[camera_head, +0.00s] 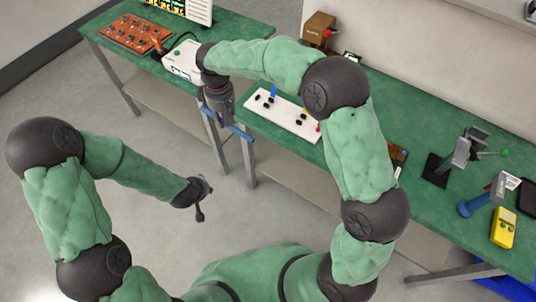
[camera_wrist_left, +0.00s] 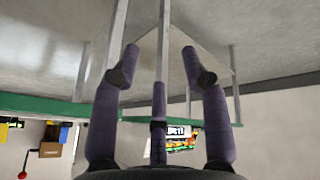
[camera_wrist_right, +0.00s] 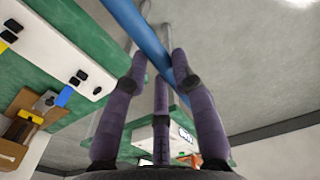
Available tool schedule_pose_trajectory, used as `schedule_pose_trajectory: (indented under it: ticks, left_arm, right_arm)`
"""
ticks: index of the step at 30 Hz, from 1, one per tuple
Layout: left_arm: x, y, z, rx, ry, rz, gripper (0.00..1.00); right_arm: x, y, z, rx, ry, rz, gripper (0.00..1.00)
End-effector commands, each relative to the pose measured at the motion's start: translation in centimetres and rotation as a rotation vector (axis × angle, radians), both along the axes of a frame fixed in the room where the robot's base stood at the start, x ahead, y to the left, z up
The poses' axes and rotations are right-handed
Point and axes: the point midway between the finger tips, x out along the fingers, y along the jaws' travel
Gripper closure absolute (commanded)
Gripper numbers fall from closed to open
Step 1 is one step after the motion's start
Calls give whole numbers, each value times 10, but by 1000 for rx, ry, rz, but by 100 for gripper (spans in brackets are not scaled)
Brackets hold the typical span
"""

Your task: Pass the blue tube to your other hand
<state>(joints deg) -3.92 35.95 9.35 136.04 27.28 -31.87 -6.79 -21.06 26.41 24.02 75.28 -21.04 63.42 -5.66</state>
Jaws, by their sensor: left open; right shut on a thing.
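The blue tube (camera_head: 240,133) is a thin straight rod held in my right gripper (camera_head: 226,118), in front of the bench edge and over the floor. In the right wrist view the blue tube (camera_wrist_right: 150,40) runs slantwise between the fingers of my right gripper (camera_wrist_right: 160,62), which are shut on it. One end leaves the top of that view. My left gripper (camera_head: 202,196) hangs over the floor, lower in the head view and apart from the tube. In the left wrist view my left gripper (camera_wrist_left: 161,55) has its fingers spread, with nothing between them.
A green bench (camera_head: 420,190) runs along the back. The floor (camera_head: 170,110) between the arms is clear.

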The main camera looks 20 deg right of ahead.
Motion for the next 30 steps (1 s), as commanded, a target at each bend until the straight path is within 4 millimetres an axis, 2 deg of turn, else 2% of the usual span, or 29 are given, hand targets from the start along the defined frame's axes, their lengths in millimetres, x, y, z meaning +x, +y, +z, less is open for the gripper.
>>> schedule_pose_trajectory:
  ticks: [1,6,13,20,24,30]
  left_arm:
    - [15,-2,20,12,-54,25,55]
    - [50,-6,82,41,-206,134,55]
    - [72,-13,170,40,-376,292,55]
    - [65,-20,249,-1,-486,453,55]
    - [48,-25,289,-44,-518,547,55]
    - [14,-33,334,-117,-512,666,55]
  right_arm:
    - [0,0,0,0,0,0,100]
    - [0,0,0,0,0,-1,100]
    - [0,0,0,0,0,-1,100]
    - [0,0,0,0,0,-1,100]
    - [0,0,0,0,0,-1,100]
    - [0,0,0,0,0,-1,100]
